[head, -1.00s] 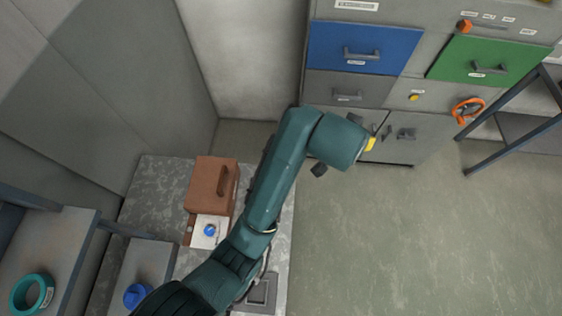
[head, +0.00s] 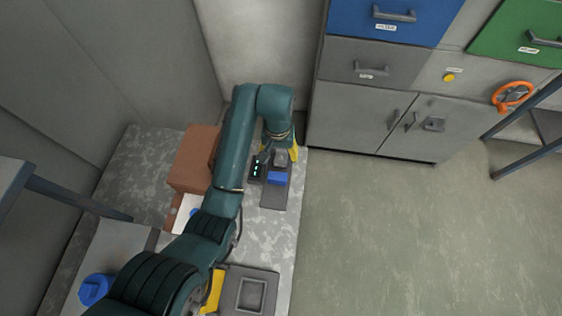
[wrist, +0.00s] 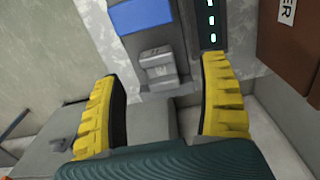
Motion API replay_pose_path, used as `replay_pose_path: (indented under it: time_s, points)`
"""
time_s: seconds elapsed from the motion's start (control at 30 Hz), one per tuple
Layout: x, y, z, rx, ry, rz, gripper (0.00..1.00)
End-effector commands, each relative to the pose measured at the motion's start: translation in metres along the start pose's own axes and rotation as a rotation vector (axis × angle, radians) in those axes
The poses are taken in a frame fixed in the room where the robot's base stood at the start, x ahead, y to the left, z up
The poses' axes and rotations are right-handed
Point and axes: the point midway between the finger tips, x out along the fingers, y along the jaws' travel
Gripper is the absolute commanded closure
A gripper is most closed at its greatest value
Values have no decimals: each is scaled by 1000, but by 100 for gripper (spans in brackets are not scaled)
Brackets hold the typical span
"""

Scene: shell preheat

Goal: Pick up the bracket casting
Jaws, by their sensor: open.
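A small grey stepped block, which looks like the bracket casting (wrist: 158,66), sits on a dark grey plate (wrist: 155,38) beside a blue block (wrist: 142,14) in the wrist view. In the head view the grey casting (head: 280,158) shows at the far end of the bench, partly hidden by my arm. My gripper (wrist: 160,73) is open with its yellow fingers apart. In the wrist view the casting appears between and beyond the fingertips. Whether the fingers are level with it I cannot tell. In the head view one yellow finger (head: 293,151) shows just right of it.
A dark device with green lights (head: 257,169) stands close left of the plate. A brown box (head: 191,160) stands further left on the mottled bench (head: 143,165). A grey tray with a square recess (head: 247,293) lies at the near end. Cabinets (head: 358,118) stand at the back right; open floor lies right.

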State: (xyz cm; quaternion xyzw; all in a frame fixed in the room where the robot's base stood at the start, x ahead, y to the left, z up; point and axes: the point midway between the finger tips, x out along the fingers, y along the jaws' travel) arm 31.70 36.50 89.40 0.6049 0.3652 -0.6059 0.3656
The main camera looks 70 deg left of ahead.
Motion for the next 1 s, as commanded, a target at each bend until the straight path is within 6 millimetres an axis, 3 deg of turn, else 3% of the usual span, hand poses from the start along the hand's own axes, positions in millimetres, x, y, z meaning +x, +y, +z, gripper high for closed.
replay_pose_path:
  time_s: [0.4, 0.67, 0.77, 1.0]
  points:
    - [54, 5, 1, 1, 0, 0, 24]
    - [56, 5, 0, 1, 2, 0, 24]
    - [56, 5, 0, 1, 2, 0, 39]
    - [56, 5, 0, 1, 1, 0, 85]
